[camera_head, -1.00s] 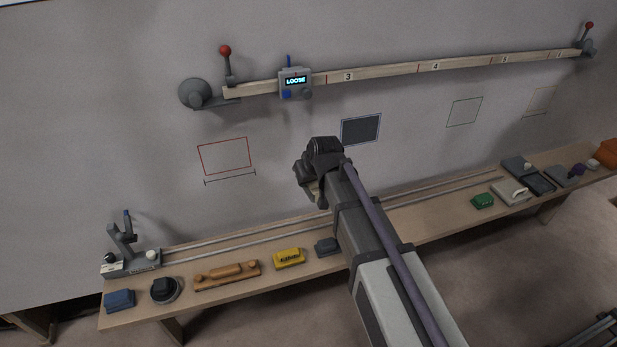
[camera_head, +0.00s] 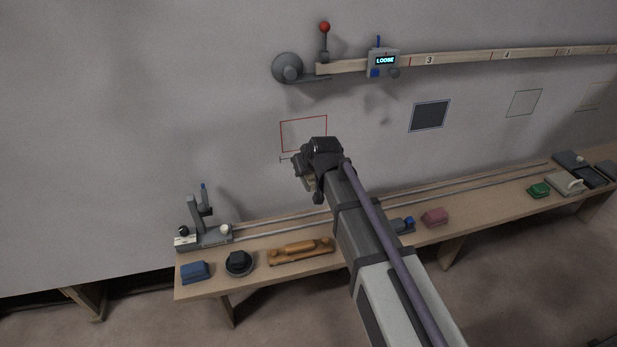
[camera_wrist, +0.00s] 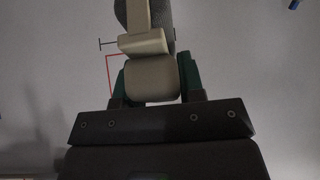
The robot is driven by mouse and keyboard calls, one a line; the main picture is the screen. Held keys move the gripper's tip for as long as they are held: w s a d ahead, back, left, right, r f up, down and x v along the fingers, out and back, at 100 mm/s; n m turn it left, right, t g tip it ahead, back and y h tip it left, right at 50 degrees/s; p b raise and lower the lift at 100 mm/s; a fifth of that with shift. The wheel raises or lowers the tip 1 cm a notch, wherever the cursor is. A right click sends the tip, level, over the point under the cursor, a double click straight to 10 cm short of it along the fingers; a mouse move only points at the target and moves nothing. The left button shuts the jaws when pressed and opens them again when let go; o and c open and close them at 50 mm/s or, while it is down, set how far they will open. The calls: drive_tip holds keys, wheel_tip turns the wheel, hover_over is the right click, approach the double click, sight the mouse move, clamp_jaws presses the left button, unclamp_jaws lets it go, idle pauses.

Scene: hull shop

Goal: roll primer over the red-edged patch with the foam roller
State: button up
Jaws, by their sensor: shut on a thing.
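The red-edged patch (camera_head: 304,133) is an empty outlined rectangle on the grey wall, left of centre in the head view. Its inside looks the same grey as the wall. My gripper (camera_head: 312,175) is in front of the wall at the patch's lower right, and my arm hides part of the bench behind it. In the wrist view my gripper (camera_wrist: 155,85) is shut on a pale handle (camera_wrist: 152,78) between green finger pads. A dark, rounded textured piece, apparently the foam roller (camera_wrist: 160,22), sits beyond the handle. Part of the red outline (camera_wrist: 109,75) shows left of it.
A wooden rail (camera_head: 460,58) carries a box (camera_head: 383,62) reading "LOOSE". A dark filled patch (camera_head: 430,116) is on the wall to the right. The bench (camera_head: 255,280) below holds a blue block (camera_head: 194,272), an orange-brown tool (camera_head: 301,251) and a green block (camera_head: 538,190).

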drive_tip(key=w+a+f+t+y+b, duration=0.1)
drive_tip(key=w+a+t+b, duration=0.2)
drive_tip(key=t+b, duration=0.4)
drive_tip(key=w+a+f+m+t+y+b, duration=0.1)
drive_tip(key=w+t+b, duration=0.5)
drive_tip(key=b, duration=0.9)
drive_tip(key=shift+w+a+f+m+t+y+b, duration=0.35)
drive_tip(key=shift+a+f+t+y, duration=0.25)
drive_tip(key=shift+a+t, duration=0.55)
drive_tip(key=shift+s+d+r, duration=0.1)
